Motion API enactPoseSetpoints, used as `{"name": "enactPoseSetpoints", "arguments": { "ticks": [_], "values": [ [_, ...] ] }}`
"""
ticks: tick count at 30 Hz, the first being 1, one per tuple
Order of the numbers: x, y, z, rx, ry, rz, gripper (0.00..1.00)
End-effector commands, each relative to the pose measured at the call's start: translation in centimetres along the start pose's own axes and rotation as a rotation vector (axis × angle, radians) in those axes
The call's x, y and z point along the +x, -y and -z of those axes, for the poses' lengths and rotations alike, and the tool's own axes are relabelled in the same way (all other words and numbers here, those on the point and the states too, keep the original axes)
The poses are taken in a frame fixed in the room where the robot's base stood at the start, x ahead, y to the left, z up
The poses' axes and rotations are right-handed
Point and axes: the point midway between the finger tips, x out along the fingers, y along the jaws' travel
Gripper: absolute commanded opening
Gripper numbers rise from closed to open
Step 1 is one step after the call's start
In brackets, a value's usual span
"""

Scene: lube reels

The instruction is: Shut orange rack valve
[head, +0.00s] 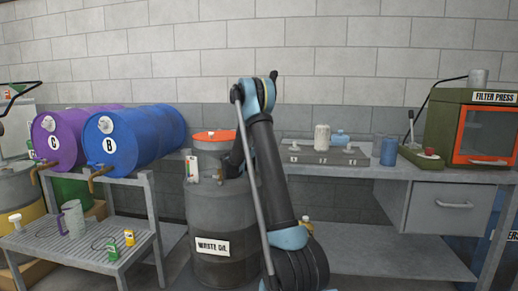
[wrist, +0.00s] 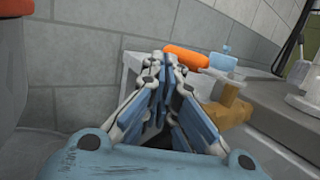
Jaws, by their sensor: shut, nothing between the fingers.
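The valve shows in the wrist view as a brass-coloured body (wrist: 228,108) with an orange, rod-like handle (wrist: 186,56) lying roughly level at its upper left. My gripper (wrist: 163,58) is shut and empty, its fingertips close to the handle's left end. I cannot tell whether they touch. The valve's lower part is partly hidden by my fingers. In the head view my arm stands in front of this area, and I cannot make out the orange handle there.
A waste oil drum (head: 222,229) with an orange funnel (head: 213,136) stands left of my arm. Purple (head: 60,140) and blue (head: 120,142) drums lie on a rack (head: 137,184) further left. A bench (head: 364,170) with a filter press (head: 470,130) stands at right.

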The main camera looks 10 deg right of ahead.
Motion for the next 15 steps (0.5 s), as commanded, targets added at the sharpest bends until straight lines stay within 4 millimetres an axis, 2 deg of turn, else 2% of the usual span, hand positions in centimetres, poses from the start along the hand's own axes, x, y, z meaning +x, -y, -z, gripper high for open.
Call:
{"name": "enactPoseSetpoints", "arguments": {
  "ticks": [5, 15],
  "values": [
    [-2.4, -0.1, 0.0, 0.000, 0.000, -0.003, 0.00],
    [-8.7, -0.1, 0.1, 0.000, 0.000, -0.003, 0.00]
  ]
}}
